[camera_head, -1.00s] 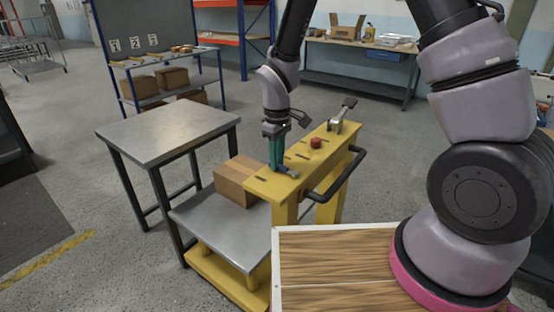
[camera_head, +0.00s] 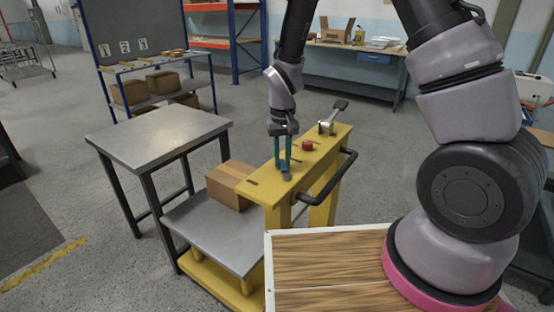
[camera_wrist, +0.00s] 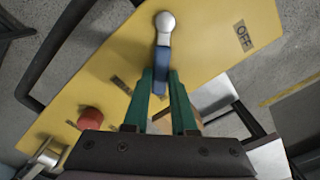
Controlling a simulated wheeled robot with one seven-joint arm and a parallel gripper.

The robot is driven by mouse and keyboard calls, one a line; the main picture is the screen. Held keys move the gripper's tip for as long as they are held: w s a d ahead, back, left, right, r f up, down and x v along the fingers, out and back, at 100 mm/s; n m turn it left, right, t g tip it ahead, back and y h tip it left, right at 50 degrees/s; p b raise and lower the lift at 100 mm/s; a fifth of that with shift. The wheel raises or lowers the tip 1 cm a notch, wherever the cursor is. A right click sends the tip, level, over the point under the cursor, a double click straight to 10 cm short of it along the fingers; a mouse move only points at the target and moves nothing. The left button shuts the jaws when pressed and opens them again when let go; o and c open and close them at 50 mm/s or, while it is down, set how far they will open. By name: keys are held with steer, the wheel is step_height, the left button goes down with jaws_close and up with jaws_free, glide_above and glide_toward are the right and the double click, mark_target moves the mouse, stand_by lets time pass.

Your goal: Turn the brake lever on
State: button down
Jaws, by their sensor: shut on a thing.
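The brake lever (camera_wrist: 162,66) has a blue grip and a round silver end in the wrist view. It lies over the yellow top of the cart's column (camera_wrist: 205,35), and an "OFF" label (camera_wrist: 243,35) is on that top at the right. In the head view the lever (camera_head: 286,177) shows only as a small grey-blue end below my fingers. My gripper (camera_head: 284,165) points down at the yellow top. Its two green fingers (camera_wrist: 160,88) are shut on the blue part of the lever. The fingers hide part of the lever.
A red button (camera_head: 308,146) and a second silver lever with a dark pad (camera_head: 328,124) stand further back on the yellow top. A black handle (camera_head: 332,182) runs along its right side. A cardboard box (camera_head: 230,184) sits on the cart, beside a metal table (camera_head: 160,135).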

mark_target(298, 169)
steer(key=d+m, duration=0.1)
steer(key=m, duration=0.1)
steer(key=d+m, duration=0.1)
steer(key=m, duration=0.1)
steer(key=shift+d+m, duration=0.25)
steer(key=shift+m, duration=0.05)
steer(key=shift+s+d+m, duration=0.3)
steer(key=shift+d+m, duration=0.25)
steer(key=shift+m, duration=0.6)
steer(key=shift+s+d+m, duration=0.3)
steer(key=shift+d+m, duration=0.25)
steer(key=shift+m, duration=0.6)
steer(key=c, duration=0.7)
jaws_free()
steer(key=shift+r, duration=0.1)
step_height(298, 169, up, 11)
steer(key=shift+f, duration=0.2)
steer(key=shift+d+r, duration=0.1)
